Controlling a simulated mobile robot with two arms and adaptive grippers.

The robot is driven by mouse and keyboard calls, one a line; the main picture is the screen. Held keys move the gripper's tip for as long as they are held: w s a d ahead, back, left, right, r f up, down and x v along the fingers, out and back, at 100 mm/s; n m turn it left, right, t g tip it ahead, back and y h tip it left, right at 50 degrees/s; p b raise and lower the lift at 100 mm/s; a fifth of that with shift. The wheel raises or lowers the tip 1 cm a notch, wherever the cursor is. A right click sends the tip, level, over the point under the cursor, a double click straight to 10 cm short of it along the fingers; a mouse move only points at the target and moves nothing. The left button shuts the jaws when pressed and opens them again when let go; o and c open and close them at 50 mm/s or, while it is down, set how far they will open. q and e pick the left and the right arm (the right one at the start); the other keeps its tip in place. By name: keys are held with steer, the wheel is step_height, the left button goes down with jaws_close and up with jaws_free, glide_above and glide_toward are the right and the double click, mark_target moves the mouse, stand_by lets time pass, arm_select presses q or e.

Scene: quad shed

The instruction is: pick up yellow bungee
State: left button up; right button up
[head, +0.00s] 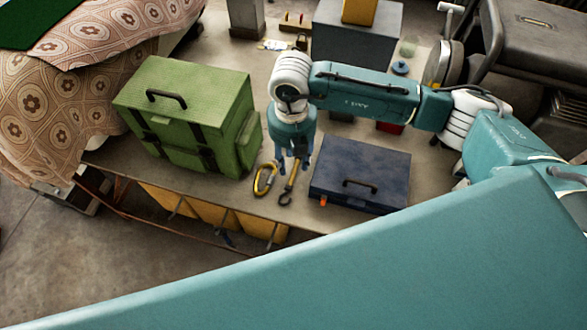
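The yellow bungee (291,181) lies on the workbench near its front edge. My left gripper is not in view.
A green case (190,115) stands to the left, and a dark blue case (360,175) lies to the right. The bench's front edge (215,198) is close. Patterned cloth (50,110) covers the far left.

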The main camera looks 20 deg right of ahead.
mark_target(292, 171)
step_height(292, 171, down, 4)
steer(key=shift+r+p, duration=0.25)
steer(key=shift+p, duration=0.45)
steer(key=shift+f, duration=0.4)
steer(key=shift+c, duration=0.8)
jaws_close()
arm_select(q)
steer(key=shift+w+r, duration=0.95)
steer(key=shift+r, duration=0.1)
